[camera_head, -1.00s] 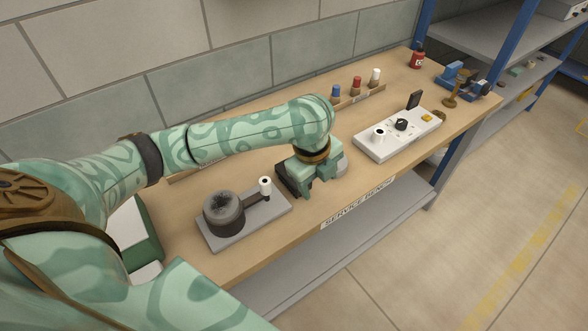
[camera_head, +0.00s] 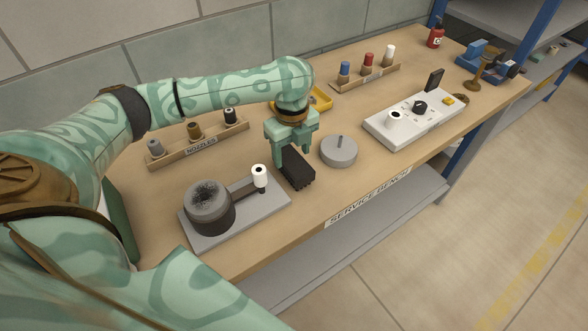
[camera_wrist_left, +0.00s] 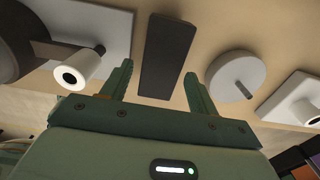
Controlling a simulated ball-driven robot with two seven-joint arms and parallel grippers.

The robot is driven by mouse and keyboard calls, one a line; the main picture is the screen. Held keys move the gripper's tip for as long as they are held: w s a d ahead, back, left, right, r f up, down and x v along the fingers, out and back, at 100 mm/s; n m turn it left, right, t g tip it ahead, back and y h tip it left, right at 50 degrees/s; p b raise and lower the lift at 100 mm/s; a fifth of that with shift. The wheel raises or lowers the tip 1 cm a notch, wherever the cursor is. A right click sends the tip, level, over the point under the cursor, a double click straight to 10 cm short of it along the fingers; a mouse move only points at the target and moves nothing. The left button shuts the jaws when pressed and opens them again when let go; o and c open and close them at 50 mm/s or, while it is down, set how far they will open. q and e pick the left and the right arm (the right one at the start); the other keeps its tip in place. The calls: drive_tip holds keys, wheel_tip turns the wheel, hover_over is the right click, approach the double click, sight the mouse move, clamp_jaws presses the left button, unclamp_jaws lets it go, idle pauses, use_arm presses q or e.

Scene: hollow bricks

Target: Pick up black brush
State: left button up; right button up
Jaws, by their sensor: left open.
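The black brush (camera_head: 297,168) lies on the bench between the grey crank unit and the round grey lid. My left gripper (camera_head: 291,150) is open above the brush's back part, pointing down. In the left wrist view the brush (camera_wrist_left: 168,50) shows as a dark bar between the two spread fingers of my left gripper (camera_wrist_left: 158,70), with a gap on each side. Whether the fingertips reach down beside it is hard to tell. My right gripper is not in view.
The crank unit (camera_head: 210,208) with its white knob (camera_head: 260,176) stands close on the left. The round lid (camera_head: 339,151) is close on the right. A nozzle rack (camera_head: 200,143), yellow tray (camera_head: 320,102), bottle rack (camera_head: 366,78) and white control panel (camera_head: 418,122) stand around.

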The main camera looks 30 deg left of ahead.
sight(293, 160)
use_arm(q)
wheel_tip(293, 160, down, 5)
drive_tip(key=b, duration=0.3)
drive_tip(key=shift+w+f, duration=0.15)
drive_tip(key=shift+f, duration=0.05)
drive_tip(key=shift+r, duration=0.15)
drive_tip(key=c, duration=0.8)
drive_tip(key=shift+r+p, duration=0.55)
drive_tip(key=shift+r, duration=0.1)
drive_tip(key=r+p, duration=0.2)
drive_tip(key=r, duration=0.1)
drive_tip(key=shift+d+r, duration=0.1)
drive_tip(key=shift+d, duration=0.1)
drive_tip(key=s+r+p, duration=0.1)
drive_tip(key=s+d+r+p, duration=0.1)
drive_tip(key=r, duration=0.1)
drive_tip(key=d+r+p, duration=0.1)
drive_tip(key=shift+s+d+r, duration=0.15)
drive_tip(key=shift+s, duration=0.25)
drive_tip(key=shift+s+d+r+p, duration=0.7)
drive_tip(key=shift+s+d, duration=0.45)
drive_tip(key=shift+s, duration=0.1)
drive_tip(key=shift+s+d+r+p, duration=0.55)
drive_tip(key=shift+s+d+r, duration=0.15)
drive_tip(key=shift+s+d, duration=0.55)
drive_tip(key=shift+s+d+r+p, duration=0.7)
drive_tip(key=shift+s+d, duration=0.35)
drive_tip(key=shift+s, duration=0.25)
